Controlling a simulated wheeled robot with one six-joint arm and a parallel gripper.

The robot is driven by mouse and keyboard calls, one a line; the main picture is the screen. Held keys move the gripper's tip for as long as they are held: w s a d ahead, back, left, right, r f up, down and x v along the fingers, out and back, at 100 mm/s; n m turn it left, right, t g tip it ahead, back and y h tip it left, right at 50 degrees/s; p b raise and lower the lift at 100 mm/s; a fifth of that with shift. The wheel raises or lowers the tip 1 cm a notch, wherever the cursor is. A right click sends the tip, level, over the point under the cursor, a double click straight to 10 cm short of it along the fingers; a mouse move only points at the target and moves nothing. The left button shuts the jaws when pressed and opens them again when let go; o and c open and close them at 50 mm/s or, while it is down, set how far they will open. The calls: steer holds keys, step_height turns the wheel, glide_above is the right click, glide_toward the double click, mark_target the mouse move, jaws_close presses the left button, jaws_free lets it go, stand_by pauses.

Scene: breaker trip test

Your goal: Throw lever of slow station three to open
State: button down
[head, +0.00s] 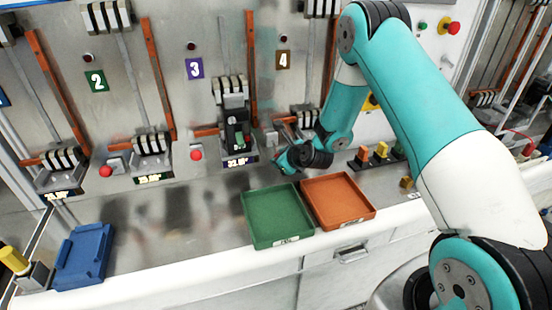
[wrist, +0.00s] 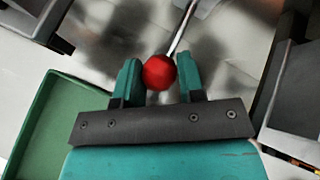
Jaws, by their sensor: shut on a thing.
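Station three, under the purple 3 plate (head: 195,68), has a dark breaker unit (head: 237,130) with a lit display at its base. My gripper (head: 287,160) is low on the right of this unit, just behind the trays. In the wrist view, my gripper's teal fingers (wrist: 160,82) are shut on a red ball knob (wrist: 159,72) at the end of a thin metal lever rod (wrist: 182,28). The knob is hidden in the head view. Similar red knobs show left of station three (head: 195,153) and further left (head: 107,171).
A green tray (head: 272,242) and an orange tray (head: 340,222) lie in front of my gripper. A blue tray (head: 82,258) is at the far left. Small coloured blocks (head: 381,150) stand to the right. The middle left of the bench is clear.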

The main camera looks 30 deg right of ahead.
steer(key=c, duration=0.7)
jaws_free()
steer(key=shift+f, duration=0.1)
steer(key=shift+c, duration=0.2)
steer(key=shift+s, duration=0.1)
steer(key=b+v, duration=0.4)
steer(key=v, duration=1.3)
steer(key=shift+s+b, duration=0.15)
steer(key=shift+b, duration=0.25)
steer(key=shift+a, duration=0.1)
